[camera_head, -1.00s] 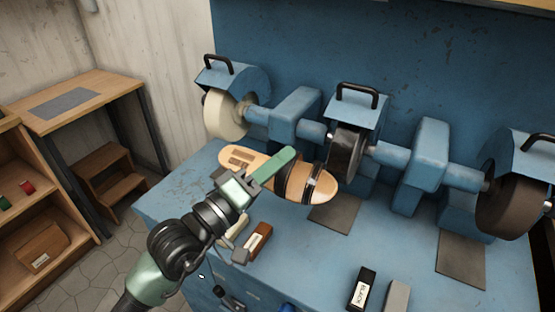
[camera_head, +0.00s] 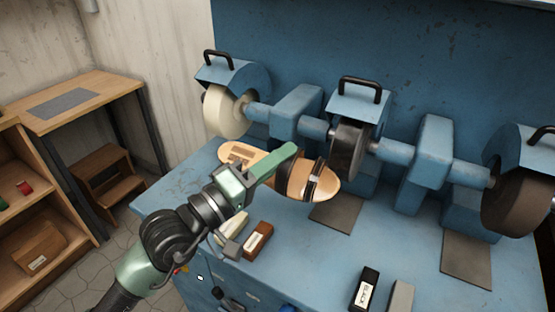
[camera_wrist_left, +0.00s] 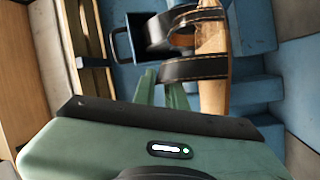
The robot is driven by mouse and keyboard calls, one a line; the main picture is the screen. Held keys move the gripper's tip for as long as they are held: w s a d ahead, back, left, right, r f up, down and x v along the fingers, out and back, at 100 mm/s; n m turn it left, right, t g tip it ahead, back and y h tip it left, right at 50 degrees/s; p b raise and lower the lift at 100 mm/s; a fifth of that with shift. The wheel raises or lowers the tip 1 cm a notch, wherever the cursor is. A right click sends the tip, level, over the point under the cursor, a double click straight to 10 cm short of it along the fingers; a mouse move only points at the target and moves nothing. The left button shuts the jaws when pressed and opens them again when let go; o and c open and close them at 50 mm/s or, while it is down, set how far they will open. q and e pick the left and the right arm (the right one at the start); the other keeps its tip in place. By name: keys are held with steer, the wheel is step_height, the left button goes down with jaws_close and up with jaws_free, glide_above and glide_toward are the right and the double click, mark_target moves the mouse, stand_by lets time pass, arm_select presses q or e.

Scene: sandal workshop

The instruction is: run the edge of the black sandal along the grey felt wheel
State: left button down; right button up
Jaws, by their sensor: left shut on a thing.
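The sandal (camera_head: 300,180) has a tan footbed and black straps. My left gripper (camera_head: 276,163) is shut on it and holds it above the blue bench, in front of the wheels. In the left wrist view the sandal (camera_wrist_left: 213,65) stands on edge beside the green fingers. The middle wheel (camera_head: 346,152) is dark grey to black and looks closest to the grey felt wheel. The strap end of the sandal points toward it, with a small gap showing; the depth between them is hard to judge. My right gripper is out of view.
A cream wheel (camera_head: 226,112) is at left and a dark brown wheel (camera_head: 518,205) at right. On the bench lie a brown bar (camera_head: 258,240), a cream bar (camera_head: 232,228), a black bar (camera_head: 364,289) and a grey bar (camera_head: 401,297).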

arm_select(q)
steer(key=shift+s+d+f, duration=0.2)
steer(key=shift+s+f, duration=0.2)
steer(key=shift+s+d+g+b, duration=0.1)
steer(key=shift+g+b, duration=0.2)
steer(key=shift+g, duration=0.1)
steer(key=shift+d, duration=0.1)
steer(key=shift+r, duration=0.15)
steer(key=shift+a+r, duration=0.1)
steer(key=shift+a, duration=0.15)
steer(key=shift+w+r+m+g+b, duration=0.1)
steer(key=shift+w+m+g+b, duration=0.1)
steer(key=shift+m+g+b, duration=0.15)
steer(key=shift+w+a+r+g, duration=0.1)
steer(key=shift+a+r+g, duration=0.05)
steer(key=shift+a+g, duration=0.2)
steer(key=shift+w+d+b, duration=0.2)
steer(key=shift+w+b, duration=0.05)
steer(key=shift+b, duration=0.1)
stand_by(0.3)
